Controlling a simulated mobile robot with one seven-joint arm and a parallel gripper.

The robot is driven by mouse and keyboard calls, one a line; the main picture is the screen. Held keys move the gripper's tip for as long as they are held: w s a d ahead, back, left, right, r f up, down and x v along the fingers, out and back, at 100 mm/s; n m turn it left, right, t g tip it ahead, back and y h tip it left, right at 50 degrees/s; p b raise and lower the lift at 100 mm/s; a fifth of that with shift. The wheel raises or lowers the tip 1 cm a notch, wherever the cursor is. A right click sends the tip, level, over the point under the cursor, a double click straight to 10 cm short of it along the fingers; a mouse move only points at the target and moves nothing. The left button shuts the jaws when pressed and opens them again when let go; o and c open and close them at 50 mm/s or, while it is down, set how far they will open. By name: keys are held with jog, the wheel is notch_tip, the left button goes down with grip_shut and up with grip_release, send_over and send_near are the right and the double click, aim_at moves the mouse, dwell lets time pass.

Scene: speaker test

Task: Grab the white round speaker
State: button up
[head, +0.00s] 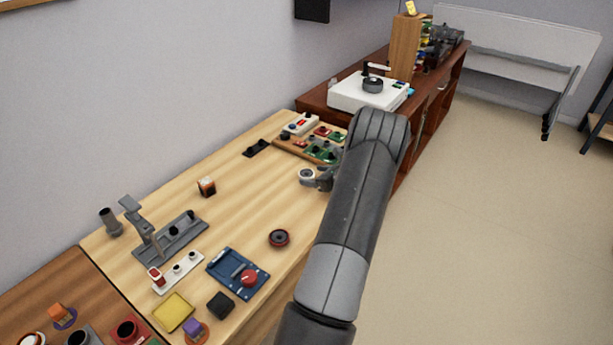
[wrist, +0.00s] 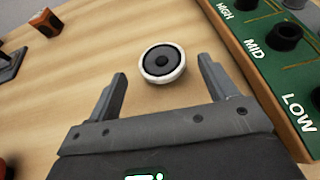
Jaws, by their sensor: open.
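The white round speaker (wrist: 162,64) lies on the wooden table, with a white rim and a dark cone. In the wrist view it is just ahead of my gripper (wrist: 163,82), roughly centred between the two fingertips. The gripper is open and empty, and the speaker appears beyond the fingers. In the head view the speaker (head: 308,175) shows near the table's right edge, beside my gripper (head: 318,178). My arm hides part of the gripper there.
A green panel (wrist: 255,55) with HIGH, MID and LOW knobs lies close right of the speaker. A small orange-and-black block (wrist: 45,21) is at the upper left. Bare wood surrounds the speaker's left side.

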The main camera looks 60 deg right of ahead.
aim_at(310, 175)
jog(key=x, duration=0.4)
jog(key=shift+d+f, duration=0.15)
jog(key=shift+f, duration=0.1)
jog(key=c, duration=1.1)
jog(key=shift+c, duration=0.2)
jog(key=shift+r, duration=0.15)
